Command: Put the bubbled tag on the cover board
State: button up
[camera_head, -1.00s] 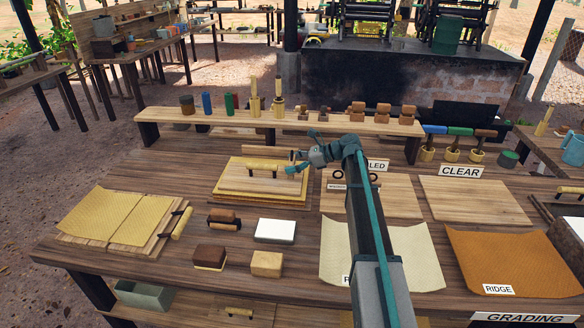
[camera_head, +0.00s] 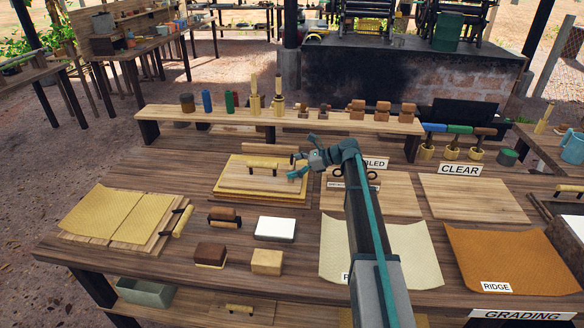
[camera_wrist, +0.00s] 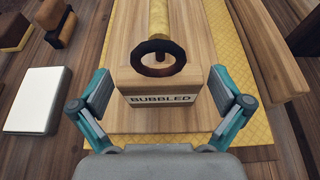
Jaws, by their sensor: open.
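The bubbled tag (camera_wrist: 160,84) is a small wooden block with a white "BUBBLED" label and a dark ring at its top. In the wrist view it rests on the light wooden cover board (camera_wrist: 195,30), near the board's yellow handle (camera_wrist: 158,22). My gripper (camera_wrist: 158,76) is open, with one finger on each side of the tag and a gap on both sides. In the head view my gripper (camera_head: 296,173) is at the right end of the cover board (camera_head: 245,184), which lies on yellow sheets. The tag is hard to make out there.
A white slab (camera_head: 274,228) and several wooden blocks stand in front of the board. A wooden strip (camera_wrist: 268,45) lies behind it. Another small labelled tag (camera_head: 340,185) with dark rings lies on the board to the right. A raised shelf (camera_head: 230,118) runs along the back.

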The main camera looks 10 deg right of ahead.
jog(key=b+v, duration=0.2)
jog(key=v, duration=1)
jog(key=shift+r+b, duration=0.15)
jog(key=shift+b, duration=0.25)
